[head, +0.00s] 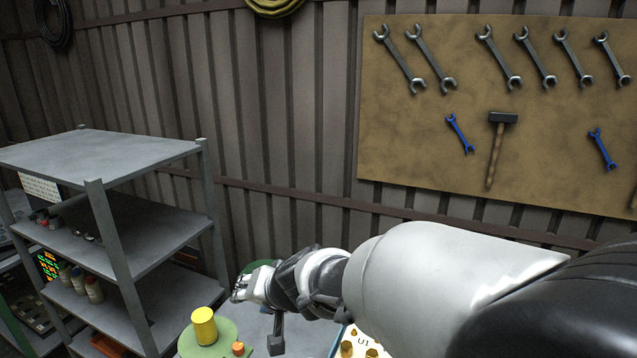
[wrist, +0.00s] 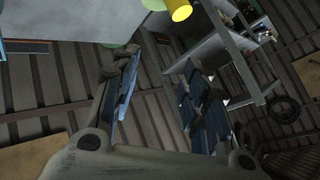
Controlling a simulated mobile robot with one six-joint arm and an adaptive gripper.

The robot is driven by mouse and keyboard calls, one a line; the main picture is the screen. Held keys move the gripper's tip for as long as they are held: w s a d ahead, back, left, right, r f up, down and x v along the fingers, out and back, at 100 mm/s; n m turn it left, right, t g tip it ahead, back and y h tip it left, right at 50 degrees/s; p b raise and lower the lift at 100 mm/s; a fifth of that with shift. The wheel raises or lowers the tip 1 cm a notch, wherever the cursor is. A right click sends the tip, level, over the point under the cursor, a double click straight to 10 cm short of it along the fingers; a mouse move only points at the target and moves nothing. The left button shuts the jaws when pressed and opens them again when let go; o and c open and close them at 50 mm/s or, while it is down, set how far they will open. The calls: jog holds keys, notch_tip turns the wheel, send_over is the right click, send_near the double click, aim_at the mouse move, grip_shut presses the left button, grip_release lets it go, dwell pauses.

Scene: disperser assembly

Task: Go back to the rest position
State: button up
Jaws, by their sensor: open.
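My gripper (wrist: 160,60) is open in the wrist view, with its two dark fingers apart and nothing between them. In the head view my arm reaches in from the right, and its wrist end is above the table near the shelf. The finger gap cannot be made out there. A yellow cylinder (head: 204,326) stands on a round green plate (head: 222,345) at the bottom of the head view, with a small orange piece (head: 238,349) beside it. The yellow cylinder also shows at the top of the wrist view (wrist: 180,10), apart from the fingers.
A grey metal shelf (head: 100,150) with small bottles stands at left. The table (head: 255,330) is partly hidden by my arm. A tool board (head: 400,130) with wrenches and a hammer hangs on the wall.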

jog(key=s+d+f+g+h+b, duration=0.1)
jog(key=s+d+f+h+b, duration=0.2)
jog(key=s+d, duration=1)
jog(key=s+d+f+g+h+b, duration=0.1)
jog(key=s+d+f+h+b, duration=0.2)
jog(key=s+d, duration=1)
notch_tip(320, 180, down, 3)
jog(key=s+b, duration=0.1)
jog(key=b, duration=0.2)
jog(key=shift+s+n+g, duration=0.3)
jog(key=shift+s+n, duration=0.1)
jog(key=shift+d, duration=0.3)
jog(key=shift+c, duration=0.2)
